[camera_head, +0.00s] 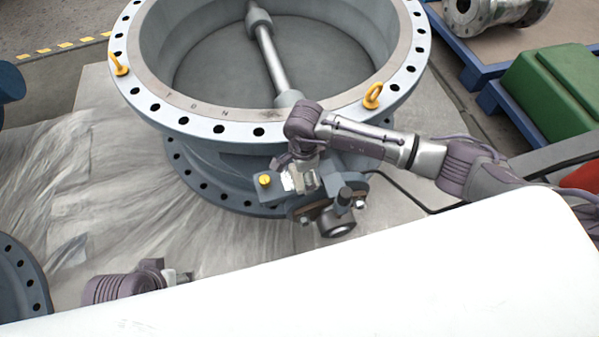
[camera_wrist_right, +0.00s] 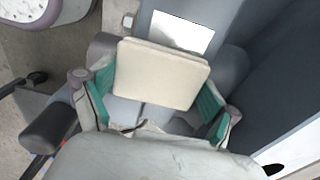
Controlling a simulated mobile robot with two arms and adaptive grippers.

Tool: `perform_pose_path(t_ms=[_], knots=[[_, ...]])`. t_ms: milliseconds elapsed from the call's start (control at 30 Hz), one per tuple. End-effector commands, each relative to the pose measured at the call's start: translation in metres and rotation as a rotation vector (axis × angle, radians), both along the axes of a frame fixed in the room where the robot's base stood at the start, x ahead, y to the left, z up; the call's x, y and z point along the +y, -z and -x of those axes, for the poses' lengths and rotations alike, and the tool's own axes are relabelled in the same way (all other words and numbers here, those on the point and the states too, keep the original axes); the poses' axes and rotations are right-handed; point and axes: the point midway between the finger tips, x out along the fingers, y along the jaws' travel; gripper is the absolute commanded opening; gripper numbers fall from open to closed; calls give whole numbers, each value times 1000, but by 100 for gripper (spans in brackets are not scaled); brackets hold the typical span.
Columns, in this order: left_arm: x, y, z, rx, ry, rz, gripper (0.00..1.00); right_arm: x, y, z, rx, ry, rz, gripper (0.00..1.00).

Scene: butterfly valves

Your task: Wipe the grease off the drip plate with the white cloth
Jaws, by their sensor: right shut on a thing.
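My right gripper (camera_wrist_right: 156,98) has its two green-padded fingers on either side of a folded, cream-white cloth (camera_wrist_right: 162,72) and is shut on it. In the head view my right gripper (camera_head: 299,180) is at the front of the large grey valve (camera_head: 215,172), beside a block with a yellow knob. A pale, bright flat plate (camera_wrist_right: 180,33) lies just beyond the cloth in the right wrist view; I cannot tell whether it is the drip plate. No grease is clearly visible. My left gripper (camera_head: 180,277) is low at the left, partly hidden by my white body; its opening is unclear.
Yellow eyebolts (camera_head: 372,96) stand on the valve's flange. A grey flange (camera_head: 20,285) lies at the lower left. A green box (camera_head: 555,88) and a blue-edged pallet (camera_head: 480,75) are at the right. Wrinkled sheeting (camera_head: 80,200) covers the floor at left, mostly clear.

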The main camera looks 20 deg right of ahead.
Motion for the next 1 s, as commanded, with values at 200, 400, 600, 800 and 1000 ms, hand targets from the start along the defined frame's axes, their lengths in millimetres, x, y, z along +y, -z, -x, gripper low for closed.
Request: perform_pose_path(t_ms=[200, 400, 600, 800, 1000], knots=[[0, 3, -2, -1, 1, 0, 55, -12, 0, 1, 3, 2, 7, 60], [0, 7, -1, 8, 1, -2, 55, -6, 0, 1, 2, -1, 4, 60], [-1, -2, -2, -8, 1, 1, 55, 4, -2, 0, 1, 0, 2, 60], [-1, -4, -2, -10, 1, 1, 55, 8, -1, 0, 0, 0, 2, 60], [-1, -3, 0, -9, 1, 1, 55, 18, 1, 1, 0, -1, 1, 60]])
